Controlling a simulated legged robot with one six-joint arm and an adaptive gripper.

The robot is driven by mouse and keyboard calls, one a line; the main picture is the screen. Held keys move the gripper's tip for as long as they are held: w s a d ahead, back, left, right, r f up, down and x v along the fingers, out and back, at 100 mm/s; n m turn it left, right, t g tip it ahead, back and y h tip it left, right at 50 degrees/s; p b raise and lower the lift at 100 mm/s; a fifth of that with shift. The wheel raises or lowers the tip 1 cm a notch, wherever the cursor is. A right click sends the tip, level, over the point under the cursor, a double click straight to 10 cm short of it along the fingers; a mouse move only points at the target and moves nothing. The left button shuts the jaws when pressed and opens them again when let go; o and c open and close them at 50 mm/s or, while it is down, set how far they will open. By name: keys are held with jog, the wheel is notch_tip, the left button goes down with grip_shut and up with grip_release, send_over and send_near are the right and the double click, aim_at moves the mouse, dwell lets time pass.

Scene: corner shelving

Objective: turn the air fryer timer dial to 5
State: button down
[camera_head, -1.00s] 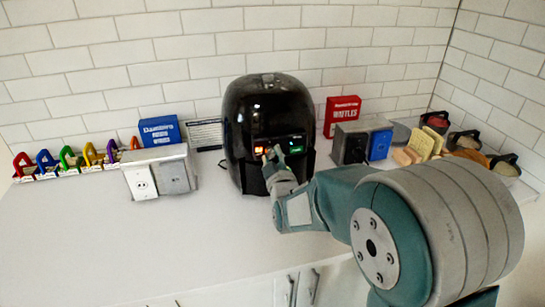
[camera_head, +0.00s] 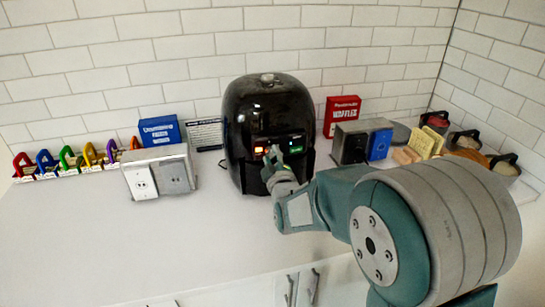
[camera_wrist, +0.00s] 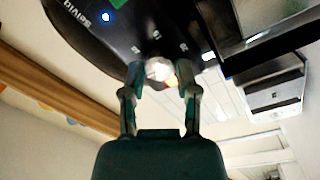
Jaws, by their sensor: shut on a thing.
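The black air fryer (camera_head: 270,110) stands on the white counter against the tiled wall. Its front carries an orange-lit display and a green-lit one. My gripper (camera_head: 274,155) is at the front panel, near the orange light. In the wrist view my gripper (camera_wrist: 162,78) has its two fingers closed on a small pale round dial (camera_wrist: 158,69) on the black panel. A blue light (camera_wrist: 106,17) shows on the panel. The dial's pointer setting cannot be read.
A metal outlet box (camera_head: 160,172) and a blue box (camera_head: 159,130) stand left of the fryer. The front left counter (camera_head: 110,235) is clear.

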jog(key=shift+c, duration=2.3)
grip_release()
jog(key=shift+a+f, duration=0.1)
jog(key=shift+o, duration=0.5)
jog(key=shift+a, duration=0.15)
jog(key=shift+s+d, duration=0.2)
jog(key=shift+s, duration=0.1)
jog(key=v, duration=1.1)
jog(key=shift+s+f, duration=0.1)
jog(key=shift+f, duration=0.05)
jog(key=s+d+m+g+h, duration=0.2)
jog(key=s+d+m+g, duration=0.4)
jog(key=s, duration=0.5)
jog(key=s+d+r+m+g+h, duration=0.1)
jog(key=s+d+m+g+h, duration=0.1)
jog(key=s+d+m+g, duration=0.4)
jog(key=s+d+m, duration=0.2)
jog(key=s, duration=0.3)
jog(key=shift+r, duration=0.2)
